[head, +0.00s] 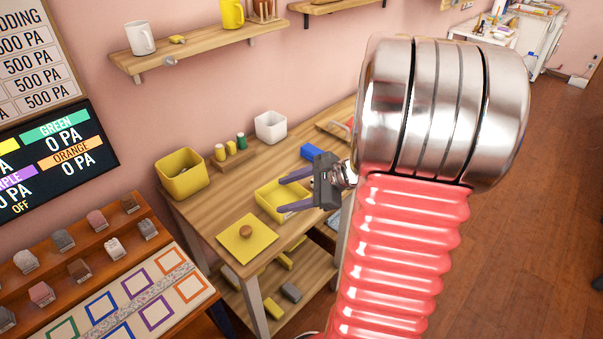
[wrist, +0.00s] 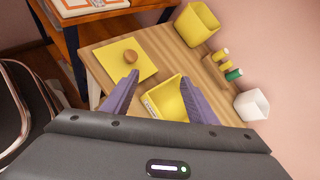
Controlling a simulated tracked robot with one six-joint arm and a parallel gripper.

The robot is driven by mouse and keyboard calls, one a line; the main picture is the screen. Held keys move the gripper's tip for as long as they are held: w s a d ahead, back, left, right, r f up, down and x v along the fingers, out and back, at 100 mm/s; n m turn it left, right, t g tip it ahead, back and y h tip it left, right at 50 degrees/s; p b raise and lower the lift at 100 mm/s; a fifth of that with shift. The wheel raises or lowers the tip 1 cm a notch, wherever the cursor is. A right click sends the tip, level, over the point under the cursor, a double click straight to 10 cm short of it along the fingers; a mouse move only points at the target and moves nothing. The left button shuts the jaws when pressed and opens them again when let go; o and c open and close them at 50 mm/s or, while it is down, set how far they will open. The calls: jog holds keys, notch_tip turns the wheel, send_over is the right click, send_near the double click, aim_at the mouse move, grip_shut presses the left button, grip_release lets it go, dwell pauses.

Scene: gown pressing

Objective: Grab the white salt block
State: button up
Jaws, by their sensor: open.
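Several small blocks stand on the wooden stepped rack (head: 55,270) at the lower left of the head view. The palest, a whitish block (head: 115,248), stands in the front part of the rack near its right end; it looks like the white salt block. Another light greyish block (head: 26,261) stands farther left. My gripper (head: 288,192) is open and empty above the wooden table, well to the right of the rack. In the wrist view its two purple fingers (wrist: 160,92) are spread over a yellow tray. No salt block can be made out in the wrist view.
The table holds the yellow tray (head: 268,212), a yellow board with a brown knob (head: 246,238), a yellow bin (head: 182,178), small bottles (head: 231,147) and a white container (head: 270,127). A panel with coloured squares (head: 145,290) lies before the rack. A shelf (head: 200,48) hangs above.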

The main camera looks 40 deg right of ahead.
jog(key=s+d+f+m+t+h, duration=0.2)
jog(key=d+m, duration=0.3)
jog(key=d, duration=0.4)
jog(key=s+d+f+m+t+h, duration=0.2)
jog(key=s+d+f+m, duration=0.1)
jog(key=d, duration=0.7)
jog(key=f+m, duration=0.1)
jog(key=m, duration=0.1)
jog(key=shift+s+f+m+h, duration=0.3)
jog(key=shift+f+m+h, duration=0.1)
jog(key=shift+w, duration=0.15)
jog(key=x, duration=0.8)
jog(key=shift+w, duration=0.2)
jog(key=shift+w, duration=0.1)
jog(key=shift+x, duration=2.5)
jog(key=shift+r, duration=0.15)
jog(key=shift+c, duration=0.4)
